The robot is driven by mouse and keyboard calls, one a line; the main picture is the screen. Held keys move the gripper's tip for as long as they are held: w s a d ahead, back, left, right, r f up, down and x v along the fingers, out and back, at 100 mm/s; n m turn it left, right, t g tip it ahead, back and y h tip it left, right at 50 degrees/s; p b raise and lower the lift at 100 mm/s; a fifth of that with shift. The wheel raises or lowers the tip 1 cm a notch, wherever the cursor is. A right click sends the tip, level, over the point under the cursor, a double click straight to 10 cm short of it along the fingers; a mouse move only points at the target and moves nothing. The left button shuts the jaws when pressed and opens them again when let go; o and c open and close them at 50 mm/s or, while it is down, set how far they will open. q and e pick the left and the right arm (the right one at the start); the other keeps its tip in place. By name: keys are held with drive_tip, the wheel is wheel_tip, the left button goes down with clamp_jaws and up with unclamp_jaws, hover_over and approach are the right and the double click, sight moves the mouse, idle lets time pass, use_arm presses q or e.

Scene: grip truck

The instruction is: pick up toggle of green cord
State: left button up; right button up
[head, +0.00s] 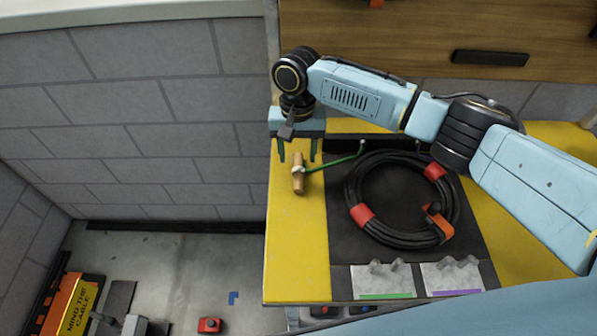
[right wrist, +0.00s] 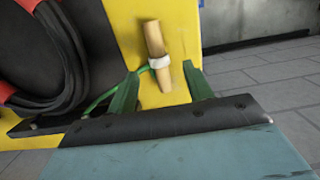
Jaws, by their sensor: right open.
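The toggle (head: 298,182) is a short wooden peg with a pale band around its middle. It lies on the yellow surface (head: 290,260), at the end of the green cord (head: 338,161). The cord runs right toward the black cable coil. My right gripper (head: 298,159) is open just behind the toggle in the head view. In the right wrist view its green fingers (right wrist: 160,70) are spread, with the toggle (right wrist: 153,38) ahead of the gap between them and nothing held. I cannot tell the exact height of the fingertips. My left gripper is not in view.
A black cable coil (head: 352,192) with red bands lies on a dark mat right of the toggle. Grey clip-like pieces on pale plates (head: 381,278) with green and purple edges stand in front. A grey block wall (head: 170,120) is at left. The yellow strip around the toggle is clear.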

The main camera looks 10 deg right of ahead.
sight(299, 169)
wheel_tip(299, 169, down, 5)
drive_tip(key=shift+s+d+b, duration=0.1)
drive_tip(key=shift+s+b, duration=0.05)
drive_tip(key=shift+b, duration=0.15)
drive_tip(key=c, duration=1.1)
drive_tip(key=shift+r+p, duration=2.2)
drive_tip(key=shift+r, duration=3.7)
